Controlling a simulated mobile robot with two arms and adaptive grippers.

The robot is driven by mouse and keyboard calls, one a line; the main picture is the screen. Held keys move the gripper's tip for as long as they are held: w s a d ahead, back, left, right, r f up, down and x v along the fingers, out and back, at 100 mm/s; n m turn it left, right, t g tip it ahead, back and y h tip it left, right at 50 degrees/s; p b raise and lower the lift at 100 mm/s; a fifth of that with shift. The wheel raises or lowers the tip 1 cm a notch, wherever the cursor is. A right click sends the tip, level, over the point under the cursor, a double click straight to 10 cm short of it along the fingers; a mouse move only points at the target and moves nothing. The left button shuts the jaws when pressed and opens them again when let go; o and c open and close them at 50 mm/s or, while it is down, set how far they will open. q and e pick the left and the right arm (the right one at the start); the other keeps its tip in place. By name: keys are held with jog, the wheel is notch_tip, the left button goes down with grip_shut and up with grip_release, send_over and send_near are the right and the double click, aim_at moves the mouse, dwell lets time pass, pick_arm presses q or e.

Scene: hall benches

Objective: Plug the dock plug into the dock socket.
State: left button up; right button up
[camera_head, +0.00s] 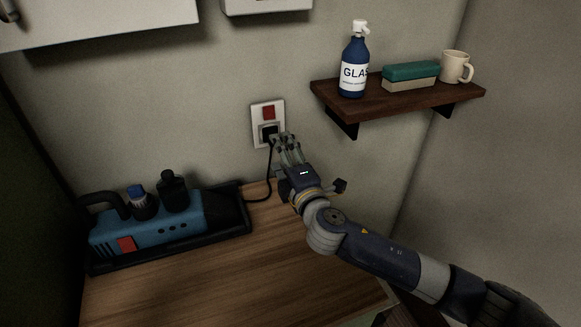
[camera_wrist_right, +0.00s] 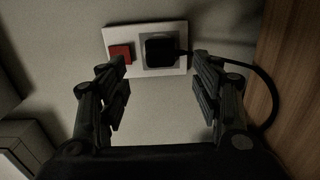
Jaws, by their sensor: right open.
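The black dock plug (camera_head: 269,130) is at the dock socket on a white wall plate (camera_head: 255,116), below a red square. In the right wrist view the plug (camera_wrist_right: 160,51) covers the middle of the grey socket face (camera_wrist_right: 146,65), squared to it. Its depth in the socket cannot be told. Its black cable leaves from one side and runs down to the bench. My right gripper (camera_head: 284,139) is open in front of the plate. In its wrist view its fingers (camera_wrist_right: 160,72) stand apart, the plug showing beyond the gap, not gripped. My left gripper is not in view.
A blue machine (camera_head: 150,232) with dark bottles sits in a black tray (camera_head: 168,257) on the wooden bench (camera_head: 210,290).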

jog(key=shift+v, duration=2.65)
